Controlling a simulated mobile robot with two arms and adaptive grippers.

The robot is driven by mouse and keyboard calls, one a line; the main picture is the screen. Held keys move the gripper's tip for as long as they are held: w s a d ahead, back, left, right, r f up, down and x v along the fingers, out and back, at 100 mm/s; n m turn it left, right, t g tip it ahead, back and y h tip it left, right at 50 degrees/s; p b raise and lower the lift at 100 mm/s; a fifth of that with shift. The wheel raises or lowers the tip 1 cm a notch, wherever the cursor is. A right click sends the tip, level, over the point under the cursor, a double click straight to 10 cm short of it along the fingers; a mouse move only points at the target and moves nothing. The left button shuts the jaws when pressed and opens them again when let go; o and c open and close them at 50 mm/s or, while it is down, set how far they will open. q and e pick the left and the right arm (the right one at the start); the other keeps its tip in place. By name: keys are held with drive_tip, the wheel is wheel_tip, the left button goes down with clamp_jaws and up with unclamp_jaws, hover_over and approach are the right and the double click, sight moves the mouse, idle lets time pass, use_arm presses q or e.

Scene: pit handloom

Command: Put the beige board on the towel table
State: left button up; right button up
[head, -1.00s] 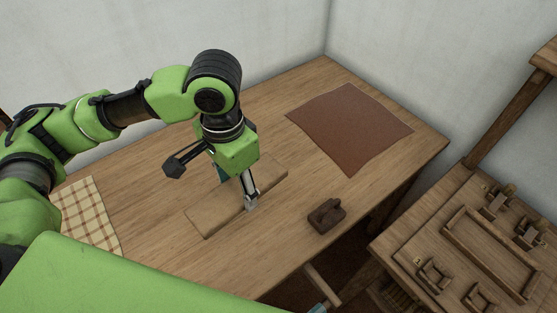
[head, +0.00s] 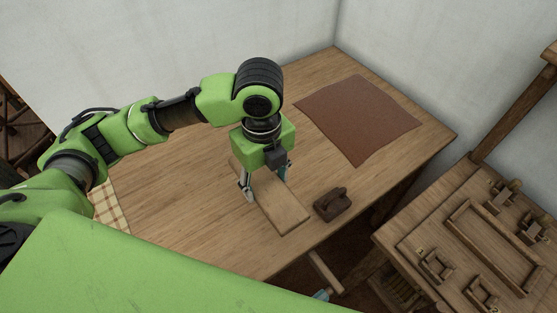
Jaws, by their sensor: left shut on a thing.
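The beige board (head: 284,210) is a flat, long piece of light wood over the middle of the large wooden table (head: 180,215). It runs from upper left to lower right, with its near end close to the table's front edge. My left gripper (head: 267,185) comes down over the board from above, one finger on each long side, and is shut on it. The gripper hides part of its far half. I cannot tell whether the board lies on the table or just above it. A beige checked cloth (head: 111,208) lies at the table's left.
A brown mat (head: 358,118) lies flat at the table's back right. A dark wooden block with a handle (head: 332,205) stands close right of the board. A lower wooden bench (head: 410,240) with fittings is at right. White walls stand behind.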

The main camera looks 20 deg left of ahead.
use_arm(q)
drive_tip(key=w+f, duration=0.2)
drive_tip(key=w, duration=0.1)
drive_tip(key=w+f, duration=0.3)
drive_tip(key=w, duration=0.1)
drive_tip(key=w+a+f+p, duration=0.1)
drive_tip(key=w+f, duration=0.2)
drive_tip(key=w, duration=0.1)
drive_tip(key=shift+a, duration=0.1)
drive_tip(key=shift+w+f, duration=0.45)
drive_tip(key=shift+f, duration=0.05)
wheel_tip(320, 180, down, 3)
drive_tip(key=shift+p, duration=0.5)
drive_tip(key=shift+f, duration=0.1)
use_arm(e)
drive_tip(key=shift+s+d+r, duration=0.2)
drive_tip(key=shift+s+r, duration=0.05)
drive_tip(key=shift+r, duration=0.25)
drive_tip(key=shift+s+d+r, duration=0.15)
drive_tip(key=shift+s+r, duration=0.05)
drive_tip(key=shift+r, duration=0.25)
use_arm(q)
drive_tip(key=o, duration=1.2)
drive_tip(key=shift+f, duration=0.1)
use_arm(e)
drive_tip(key=shift+a, duration=0.15)
use_arm(q)
drive_tip(key=shift+o, duration=0.2)
drive_tip(key=shift+a, duration=0.1)
